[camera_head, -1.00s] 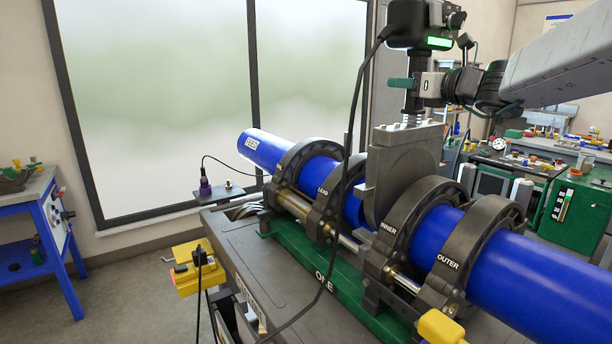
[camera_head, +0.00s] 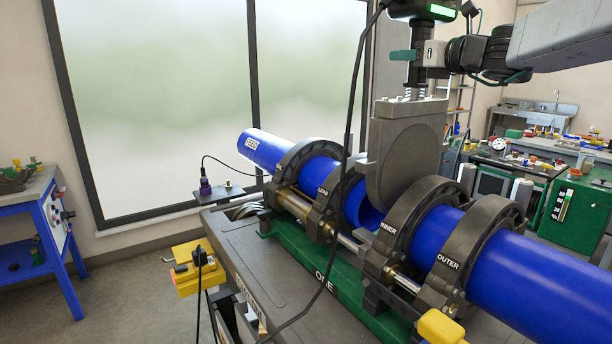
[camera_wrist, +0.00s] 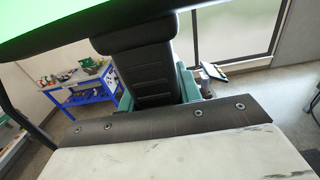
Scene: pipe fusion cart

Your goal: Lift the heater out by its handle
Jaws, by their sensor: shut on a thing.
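The heater (camera_head: 403,135) is a grey plate with a rounded disc face, a dark upright handle (camera_head: 420,72) and a black head with a green light. My gripper (camera_head: 408,58) is shut on the handle, with teal fingers on both sides of it in the wrist view (camera_wrist: 154,92). The heater hangs upright between the two blue pipes. Its lower edge is still level with the upper part of the left pipe (camera_head: 259,146), whose open end shows beneath. The right pipe (camera_head: 514,275) has its end hidden by the INNER clamp. The heater's pale top fills the lower wrist view (camera_wrist: 180,158).
Dark clamps (camera_head: 398,220) hold both pipes on the green cart frame (camera_head: 305,262). A black cable (camera_head: 352,120) hangs from the heater's head across the cart. A blue bench (camera_head: 45,225) stands at left. Air above the left pipe is open.

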